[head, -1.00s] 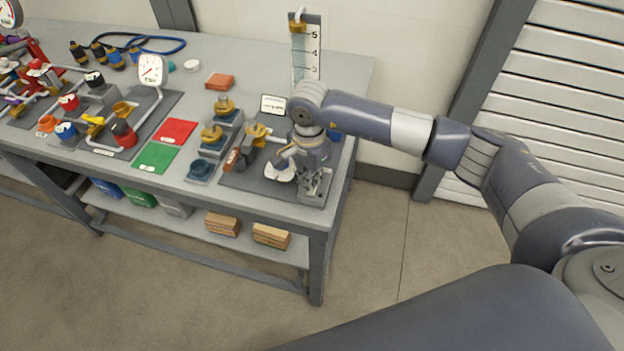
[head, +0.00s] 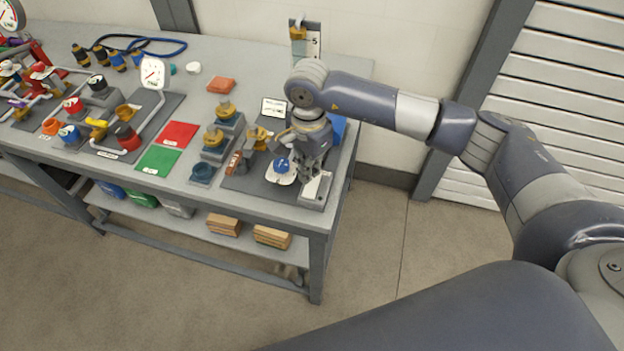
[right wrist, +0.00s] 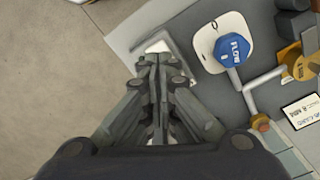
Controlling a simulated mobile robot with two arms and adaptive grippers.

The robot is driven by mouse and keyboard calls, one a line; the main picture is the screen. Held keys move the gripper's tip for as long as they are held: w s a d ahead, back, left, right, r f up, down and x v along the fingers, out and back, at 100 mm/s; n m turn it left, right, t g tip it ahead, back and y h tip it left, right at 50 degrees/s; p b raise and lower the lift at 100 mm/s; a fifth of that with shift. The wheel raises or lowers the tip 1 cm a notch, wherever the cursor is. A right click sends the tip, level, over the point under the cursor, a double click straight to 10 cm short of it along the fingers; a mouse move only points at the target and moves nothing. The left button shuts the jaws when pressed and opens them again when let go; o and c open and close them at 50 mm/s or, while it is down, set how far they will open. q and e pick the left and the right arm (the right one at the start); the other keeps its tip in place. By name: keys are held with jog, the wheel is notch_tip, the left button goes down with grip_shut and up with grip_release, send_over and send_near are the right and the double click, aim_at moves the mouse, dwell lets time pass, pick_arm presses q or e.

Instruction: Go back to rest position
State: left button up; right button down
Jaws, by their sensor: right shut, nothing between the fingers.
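My right gripper (head: 308,168) is over the right end of the bench, above the right edge of a dark grey plate (head: 248,186). Its fingers are shut with nothing between them, and the right wrist view shows them closed together (right wrist: 155,62). A blue round piece marked FLOW (right wrist: 232,48) sits on a white rounded base just beside the fingers, apart from them. The same blue piece (head: 282,164) shows left of the gripper in the head view. My left gripper is not in view.
A grey block with a white top (head: 316,190) lies close under the gripper. Brass-topped fittings (head: 213,137) and red (head: 177,134) and green (head: 158,159) mats lie left. The floor in front is clear.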

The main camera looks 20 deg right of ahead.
jog(key=shift+r, duration=0.5)
